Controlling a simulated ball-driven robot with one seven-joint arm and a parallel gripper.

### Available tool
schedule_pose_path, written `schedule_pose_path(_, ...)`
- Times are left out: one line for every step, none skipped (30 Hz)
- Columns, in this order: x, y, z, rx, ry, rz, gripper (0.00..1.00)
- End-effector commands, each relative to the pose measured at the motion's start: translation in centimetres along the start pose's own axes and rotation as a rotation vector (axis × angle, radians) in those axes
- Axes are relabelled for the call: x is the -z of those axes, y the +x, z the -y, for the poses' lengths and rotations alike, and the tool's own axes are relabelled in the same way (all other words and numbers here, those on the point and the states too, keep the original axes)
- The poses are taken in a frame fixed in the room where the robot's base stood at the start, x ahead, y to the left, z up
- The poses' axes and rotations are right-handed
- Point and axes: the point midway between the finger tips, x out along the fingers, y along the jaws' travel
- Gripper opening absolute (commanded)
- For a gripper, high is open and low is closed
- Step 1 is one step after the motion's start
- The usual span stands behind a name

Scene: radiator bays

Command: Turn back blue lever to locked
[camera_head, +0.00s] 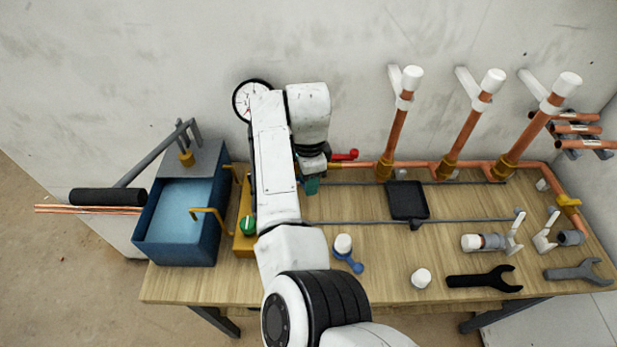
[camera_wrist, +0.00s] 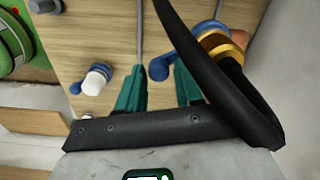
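In the wrist view a blue lever (camera_wrist: 178,40) curves out from a brass valve fitting (camera_wrist: 226,46) at upper right. The fingers stand apart, with a clear gap. I cannot tell whether either finger touches the lever. In the head view my gripper (camera_head: 312,184) points down over the back of the bench, and my arm hides this lever and valve.
A red handle (camera_head: 346,155) is beside my gripper near the copper pipe. A white-capped piece with a blue handle (camera_head: 350,260) lies on the wooden bench (camera_head: 380,285). A black tray (camera_head: 407,200) lies to the right. A blue bin (camera_head: 178,235) stands at left.

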Motion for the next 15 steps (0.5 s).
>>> schedule_pose_path(0.0,0.0,0.0,-0.001,0.0,0.0,0.35)
schedule_pose_path(0.0,-0.1,0.0,0.0,0.0,0.0,0.35)
schedule_pose_path(0.0,-0.3,0.0,0.0,0.0,0.0,0.35)
schedule_pose_path(0.0,-0.5,0.0,0.0,0.0,0.0,0.35)
schedule_pose_path(0.0,-0.8,0.0,0.0,0.001,0.0,0.35)
schedule_pose_path(0.0,-1.3,0.1,0.002,0.001,0.0,0.35)
schedule_pose_path(0.0,-1.8,0.1,0.002,0.001,0.0,0.35)
schedule_pose_path(0.0,-2.2,0.1,0.002,0.001,0.0,0.35)
schedule_pose_path(0.0,-3.0,0.1,0.004,0.002,0.001,0.35)
schedule_pose_path(0.0,-3.6,0.1,0.003,0.002,0.001,0.35)
schedule_pose_path(0.0,-4.2,0.1,0.004,0.002,0.001,0.35)
schedule_pose_path(0.0,-5.0,0.1,0.004,0.002,0.001,0.35)
schedule_pose_path(0.0,-5.6,0.1,0.004,0.001,0.001,0.35)
schedule_pose_path(0.0,-6.2,0.1,0.004,0.001,0.001,0.35)
schedule_pose_path(0.0,-6.9,0.1,0.004,0.001,0.001,0.35)
